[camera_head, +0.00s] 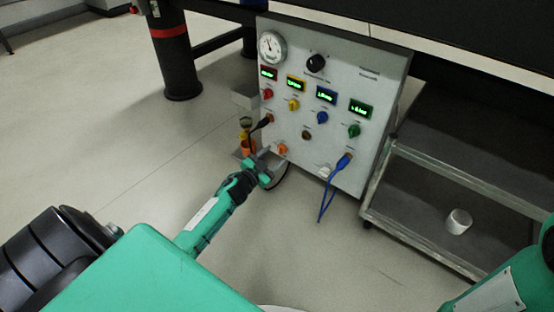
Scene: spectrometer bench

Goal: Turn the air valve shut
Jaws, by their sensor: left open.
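A grey control panel (384,85) stands upright ahead, with a round gauge (272,46) and a black knob (316,63) at its top. Below are a red knob (267,93), a yellow knob (293,104), a blue knob (322,117) and a green knob (354,130), each under a lit display. The labels are too small to read, so I cannot tell which knob is the air valve. My left gripper (264,165) is open in front of the panel's lower left corner, below the red knob, and hides part of that corner. My right gripper is out of view.
A blue cable (325,204) hangs from a plug at the panel's lower right. A dark cable and an orange item (246,146) are close beside my left gripper. A low metal-framed cart (400,229) holding a white cylinder (458,221) stands at right. The floor at left is clear.

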